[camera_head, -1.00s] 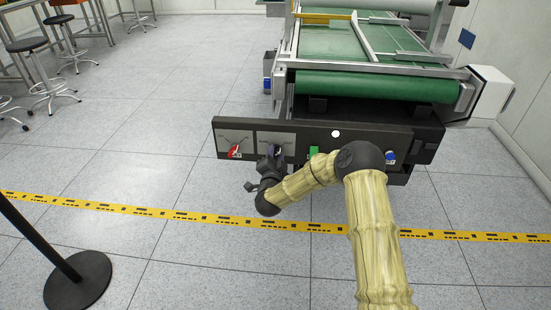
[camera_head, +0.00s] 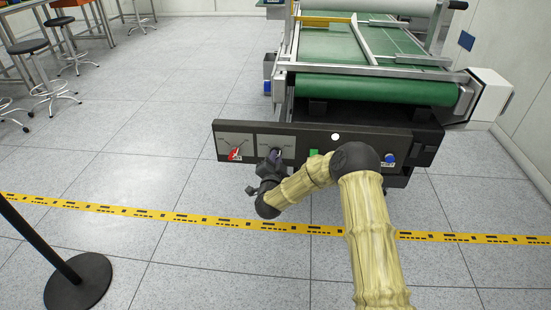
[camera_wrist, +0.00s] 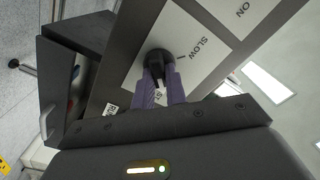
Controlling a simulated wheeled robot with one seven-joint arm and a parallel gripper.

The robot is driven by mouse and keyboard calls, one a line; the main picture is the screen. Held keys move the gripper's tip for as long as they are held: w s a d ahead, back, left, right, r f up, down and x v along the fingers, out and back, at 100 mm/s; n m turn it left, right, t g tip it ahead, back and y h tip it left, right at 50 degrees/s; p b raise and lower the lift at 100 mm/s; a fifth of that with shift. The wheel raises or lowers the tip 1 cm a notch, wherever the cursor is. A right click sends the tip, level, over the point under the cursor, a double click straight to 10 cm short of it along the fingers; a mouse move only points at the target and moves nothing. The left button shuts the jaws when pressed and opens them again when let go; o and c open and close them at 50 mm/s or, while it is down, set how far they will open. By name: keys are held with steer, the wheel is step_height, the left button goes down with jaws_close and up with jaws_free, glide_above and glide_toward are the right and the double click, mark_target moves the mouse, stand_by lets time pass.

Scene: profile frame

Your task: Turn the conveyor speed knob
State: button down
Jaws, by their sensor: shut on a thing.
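The black speed knob (camera_wrist: 158,62) sits on a light plate marked "SLOW" (camera_wrist: 201,48) in the wrist view. My gripper (camera_wrist: 160,84) is shut on the knob, with one purple-grey finger on each side of it. In the head view my gripper (camera_head: 272,160) is at the control panel (camera_head: 313,131), on the second plate from the left. The knob is hidden there behind my gripper and wrist.
A red switch (camera_head: 235,154) is on the plate to the left. A green button (camera_head: 313,153), a white button (camera_head: 335,137) and a blue button (camera_head: 389,158) are to the right. The green conveyor belt (camera_head: 375,85) is behind. A black post (camera_head: 78,280) stands at lower left.

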steer(key=n+p, duration=0.2)
steer(key=n, duration=0.4)
steer(key=n+p, duration=0.2)
steer(key=n, duration=0.4)
steer(key=n+p, duration=0.2)
steer(key=n, duration=0.5)
steer(key=shift+s+a+f+p, duration=0.1)
steer(key=shift+a+f+p, duration=0.05)
steer(key=shift+a+p, duration=0.15)
stand_by(0.3)
steer(key=c, duration=1.4)
jaws_free()
steer(key=shift+c, duration=0.2)
steer(key=s+p, duration=0.2)
steer(key=s, duration=1.5)
steer(key=shift+s+a+p, duration=0.2)
steer(key=shift+a+p, duration=0.1)
steer(key=shift+p, duration=0.05)
steer(key=shift+w, duration=0.1)
